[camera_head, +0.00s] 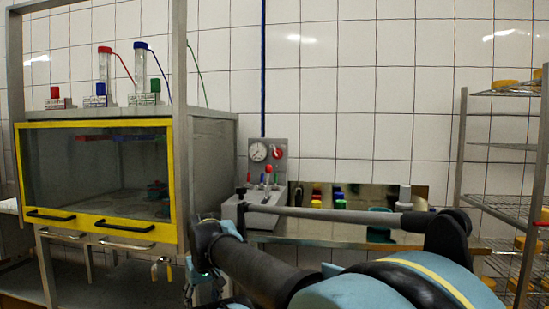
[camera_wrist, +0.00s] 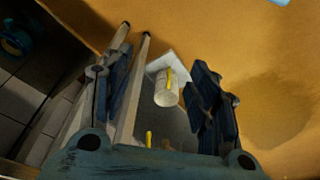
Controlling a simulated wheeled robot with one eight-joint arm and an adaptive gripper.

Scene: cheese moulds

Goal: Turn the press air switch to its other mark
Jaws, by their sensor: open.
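In the wrist view, a pale cylindrical knob (camera_wrist: 166,98) with a yellow mark along its side stands on a white square plate (camera_wrist: 168,66). I take it for the press air switch; which mark the yellow line faces cannot be read. My gripper (camera_wrist: 161,66) is open, with one dark blue finger on each side of the knob. I see a gap on both sides, and no clear contact. In the head view my own arm covers the gripper, and I cannot pick out this knob there.
In the head view, a yellow-framed cabinet (camera_head: 95,123) stands left. A panel with a gauge (camera_head: 258,151) and a red knob (camera_head: 278,153) is behind my arm. A bench (camera_head: 320,231) holds small coloured items. A wire rack (camera_head: 493,145) stands right. In the wrist view, pale bars (camera_wrist: 130,95) run beside the left finger.

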